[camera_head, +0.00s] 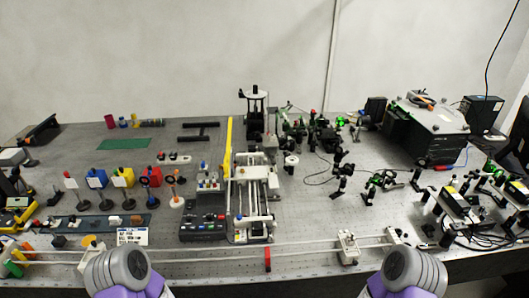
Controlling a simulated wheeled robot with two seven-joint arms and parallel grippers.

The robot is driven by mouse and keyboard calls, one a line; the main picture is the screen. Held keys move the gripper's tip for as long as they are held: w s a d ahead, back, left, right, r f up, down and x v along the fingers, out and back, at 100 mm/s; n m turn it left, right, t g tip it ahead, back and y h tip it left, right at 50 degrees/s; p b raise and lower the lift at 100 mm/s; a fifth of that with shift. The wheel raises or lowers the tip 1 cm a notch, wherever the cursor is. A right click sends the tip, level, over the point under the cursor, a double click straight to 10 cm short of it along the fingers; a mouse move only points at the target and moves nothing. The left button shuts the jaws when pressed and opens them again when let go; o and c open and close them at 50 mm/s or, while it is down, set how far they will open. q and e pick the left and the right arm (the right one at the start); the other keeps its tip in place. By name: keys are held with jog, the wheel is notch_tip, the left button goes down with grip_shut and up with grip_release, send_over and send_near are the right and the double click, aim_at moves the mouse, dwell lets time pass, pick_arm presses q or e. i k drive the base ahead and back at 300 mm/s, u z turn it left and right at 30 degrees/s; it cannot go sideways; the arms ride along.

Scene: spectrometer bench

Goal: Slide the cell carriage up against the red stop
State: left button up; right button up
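A pair of pale rails (205,258) runs along the front of the bench. The red stop (267,258) is a small upright red piece across the rails near their middle. A white block with small dark parts (348,247), which looks like the cell carriage, sits on the rails to the right of the stop, with a clear gap between them. Another whitish block (92,254) is on the rails far to the left, partly above my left arm. Only rounded grey and purple links of my two arms show at the bottom edge; neither gripper is in view.
A white-framed device with rods (252,195) and a grey control box (203,228) stand just behind the rails. A small label card (132,237) stands behind the rails on the left. Black boxes and cables (465,210) crowd the right. The rail between stop and white block looks clear.

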aim_at(350, 250)
jog(key=u, duration=0.4)
jog(key=k, duration=0.55)
jog(key=u, duration=1.4)
jog(key=i, duration=0.9)
jog(key=z, duration=0.65)
